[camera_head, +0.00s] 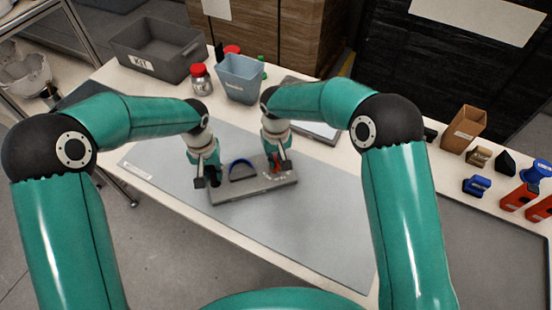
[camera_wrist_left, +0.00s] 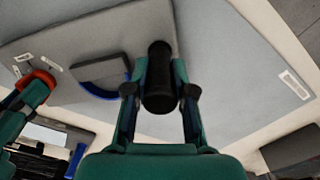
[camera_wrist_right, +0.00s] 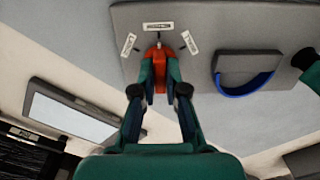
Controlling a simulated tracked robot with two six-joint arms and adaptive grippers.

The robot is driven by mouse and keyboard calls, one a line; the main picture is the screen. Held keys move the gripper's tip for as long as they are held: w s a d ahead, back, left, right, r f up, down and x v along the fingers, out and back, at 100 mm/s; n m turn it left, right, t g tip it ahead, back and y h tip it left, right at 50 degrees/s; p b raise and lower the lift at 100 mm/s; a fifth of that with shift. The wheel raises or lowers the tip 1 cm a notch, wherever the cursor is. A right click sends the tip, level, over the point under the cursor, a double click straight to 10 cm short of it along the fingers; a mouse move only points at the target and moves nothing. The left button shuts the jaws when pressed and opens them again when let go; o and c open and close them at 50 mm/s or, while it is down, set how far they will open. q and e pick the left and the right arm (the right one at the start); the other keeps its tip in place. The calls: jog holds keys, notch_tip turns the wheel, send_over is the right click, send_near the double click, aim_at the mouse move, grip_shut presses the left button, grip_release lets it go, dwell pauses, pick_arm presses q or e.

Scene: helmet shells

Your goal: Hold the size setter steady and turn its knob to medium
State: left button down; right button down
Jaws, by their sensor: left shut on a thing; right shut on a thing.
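The size setter (camera_head: 250,189) is a flat grey block on the grey mat, with a blue-edged arch (camera_head: 242,167) in its middle. My left gripper (camera_head: 207,181) is shut on the black upright handle (camera_wrist_left: 159,72) at the block's left end. My right gripper (camera_head: 278,168) is shut on the red knob (camera_wrist_right: 160,70) at the right end. In the right wrist view the knob's narrow tip points at the middle one (camera_wrist_right: 157,26) of three small white labels. Their print is too small to read. The fingers partly hide the knob.
A grey bin (camera_head: 155,55), a red-lidded jar (camera_head: 201,80) and a blue-grey container (camera_head: 240,78) stand behind. A tablet-like panel (camera_wrist_right: 70,112) lies behind my right gripper. Small parts and a brown box (camera_head: 464,129) stand at the right. The front mat is clear.

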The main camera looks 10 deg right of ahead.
jog(key=c, duration=1.2)
grip_release()
jog(key=shift+r, duration=0.15)
notch_tip(320, 180, up, 12)
jog(key=shift+f, duration=0.2)
pick_arm(q)
jog(key=c, duration=0.9)
grip_release()
